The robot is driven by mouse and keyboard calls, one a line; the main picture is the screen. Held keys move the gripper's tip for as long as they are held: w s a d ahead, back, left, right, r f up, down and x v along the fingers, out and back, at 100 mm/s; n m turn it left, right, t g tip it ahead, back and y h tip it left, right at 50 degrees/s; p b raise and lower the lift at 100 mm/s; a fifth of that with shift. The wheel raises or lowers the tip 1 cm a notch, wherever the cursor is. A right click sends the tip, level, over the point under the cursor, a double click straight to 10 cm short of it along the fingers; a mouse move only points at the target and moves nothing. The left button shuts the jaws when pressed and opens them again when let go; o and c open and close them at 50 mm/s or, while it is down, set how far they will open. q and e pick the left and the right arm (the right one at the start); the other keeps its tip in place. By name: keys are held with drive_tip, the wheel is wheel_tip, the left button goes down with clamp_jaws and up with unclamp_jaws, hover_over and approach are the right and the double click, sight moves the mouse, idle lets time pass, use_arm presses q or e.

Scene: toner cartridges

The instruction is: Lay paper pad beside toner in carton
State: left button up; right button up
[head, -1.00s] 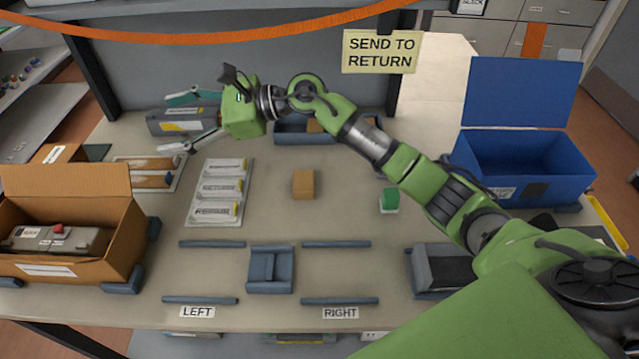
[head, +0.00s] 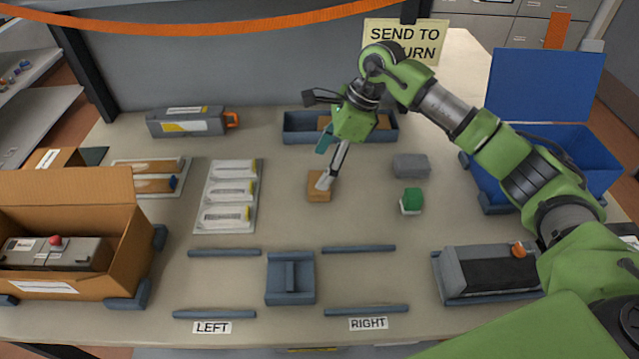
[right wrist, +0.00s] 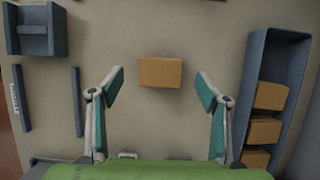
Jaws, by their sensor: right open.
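A small brown block (head: 318,191), which looks like the paper pad, lies on the middle of the table. My right gripper (head: 324,165) is open and empty, pointing down just above it; one finger overlaps the block in the head view. In the right wrist view the block (right wrist: 160,72) lies ahead of the gap between the open fingers (right wrist: 160,88), apart from both. The open brown carton (head: 70,190) stands at the left with a grey toner (head: 60,254) with a red knob inside. My left gripper is out of view.
A blue-grey tray (right wrist: 247,85) holds several similar brown blocks. A grey cartridge (head: 188,122) lies at the back left, another (head: 487,272) at the front right. White packs (head: 229,195) lie between carton and block. A grey block (head: 410,165) and a green-topped item (head: 411,201) lie right.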

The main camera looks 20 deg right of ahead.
sight(312, 181)
drive_tip(key=shift+x, duration=0.8)
drive_tip(key=shift+a+f+p, duration=0.2)
drive_tip(key=shift+f+p, duration=0.1)
drive_tip(key=shift+f, duration=0.05)
drive_tip(key=p+x, duration=0.1)
drive_tip(key=x, duration=0.2)
drive_tip(key=shift+w+a+f, duration=0.2)
drive_tip(key=shift+a+f, duration=0.05)
drive_tip(key=shift+f, duration=0.05)
drive_tip(key=shift+a+f, duration=0.1)
drive_tip(key=shift+f, duration=0.3)
drive_tip(key=c, duration=0.9)
